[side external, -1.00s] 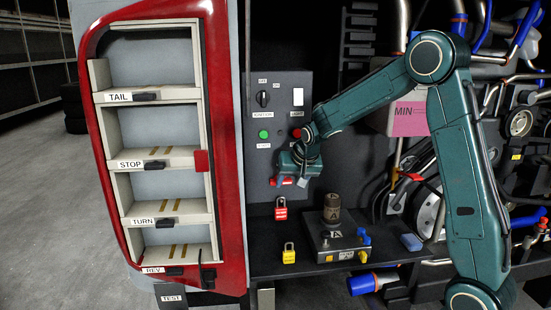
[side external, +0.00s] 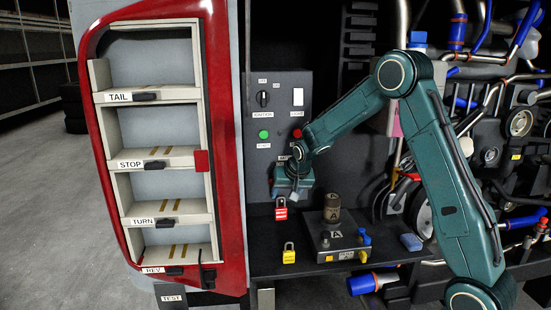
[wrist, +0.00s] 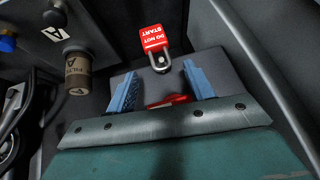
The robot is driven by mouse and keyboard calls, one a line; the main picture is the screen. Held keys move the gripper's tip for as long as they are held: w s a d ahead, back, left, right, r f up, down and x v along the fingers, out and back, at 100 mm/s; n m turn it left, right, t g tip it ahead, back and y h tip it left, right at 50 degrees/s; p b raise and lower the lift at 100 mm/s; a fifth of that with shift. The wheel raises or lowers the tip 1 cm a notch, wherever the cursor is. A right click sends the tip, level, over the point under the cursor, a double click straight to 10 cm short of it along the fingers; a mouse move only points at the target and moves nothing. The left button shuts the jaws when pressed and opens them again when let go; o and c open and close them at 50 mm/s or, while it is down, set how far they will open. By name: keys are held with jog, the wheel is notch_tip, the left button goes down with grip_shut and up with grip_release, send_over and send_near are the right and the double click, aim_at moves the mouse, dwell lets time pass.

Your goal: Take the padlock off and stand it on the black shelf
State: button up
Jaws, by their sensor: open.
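A red padlock (side external: 281,213) with white lettering is upright below my gripper, shackle up. It appears to stand at the back of the black shelf (side external: 268,268), at the foot of the grey panel. In the wrist view the padlock (wrist: 153,39) is beyond the fingertips, and its shackle is around nothing that I can see. My gripper (side external: 292,188) is close to the panel's lower part. In the wrist view my gripper (wrist: 161,86) is open, its blue fingers apart and empty, with a red handle (wrist: 168,101) showing between them, partly hidden by the gripper body.
A yellow padlock (side external: 289,256) stands near the shelf's front. A blue block (side external: 411,242) lies farther right. The red cabinet frame (side external: 230,220) bounds the left side.

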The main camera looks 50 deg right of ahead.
aim_at(283, 199)
jog(key=shift+x, duration=1.95)
grip_shut()
